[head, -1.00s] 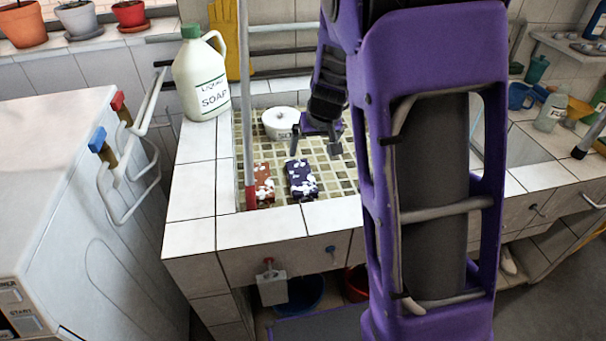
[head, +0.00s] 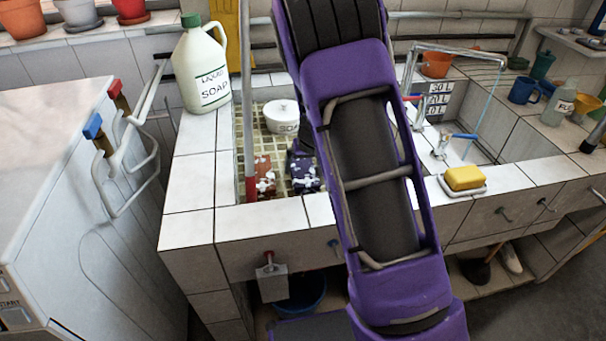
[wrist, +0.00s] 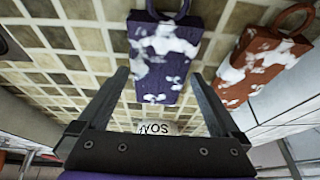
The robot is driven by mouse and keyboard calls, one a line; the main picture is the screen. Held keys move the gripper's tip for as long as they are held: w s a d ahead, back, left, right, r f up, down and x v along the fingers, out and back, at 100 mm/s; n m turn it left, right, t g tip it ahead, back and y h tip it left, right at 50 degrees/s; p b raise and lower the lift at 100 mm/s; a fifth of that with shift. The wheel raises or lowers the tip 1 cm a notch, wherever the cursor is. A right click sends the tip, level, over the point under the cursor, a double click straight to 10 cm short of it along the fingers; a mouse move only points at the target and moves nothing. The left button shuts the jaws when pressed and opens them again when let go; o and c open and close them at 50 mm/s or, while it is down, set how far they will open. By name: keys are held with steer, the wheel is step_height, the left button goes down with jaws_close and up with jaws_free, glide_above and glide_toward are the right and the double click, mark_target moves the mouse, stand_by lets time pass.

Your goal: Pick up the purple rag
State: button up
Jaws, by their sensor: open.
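The purple rag (head: 303,172) has white patches and sits in the tiled basin (head: 243,140), partly hidden behind my arm in the head view. In the wrist view the purple rag (wrist: 160,60) is upper centre, with a dark loop at its top edge. My gripper (wrist: 160,76) is open, with a finger on either side of the rag's lower end in that picture. I cannot tell how far the fingertips are from it, and I see no grip on it. My gripper is hidden in the head view.
A red-orange rag (head: 264,176) with white patches lies just left of the purple one; it also shows in the wrist view (wrist: 262,62). A white soap pot (head: 283,116) stands behind them. A soap jug (head: 202,65) stands on the left ledge, near a vertical pole (head: 248,100).

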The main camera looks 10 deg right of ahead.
steer(key=shift+w+f, duration=0.25)
steer(key=shift+f, duration=0.4)
steer(key=c, duration=1.1)
steer(key=shift+r, duration=0.15)
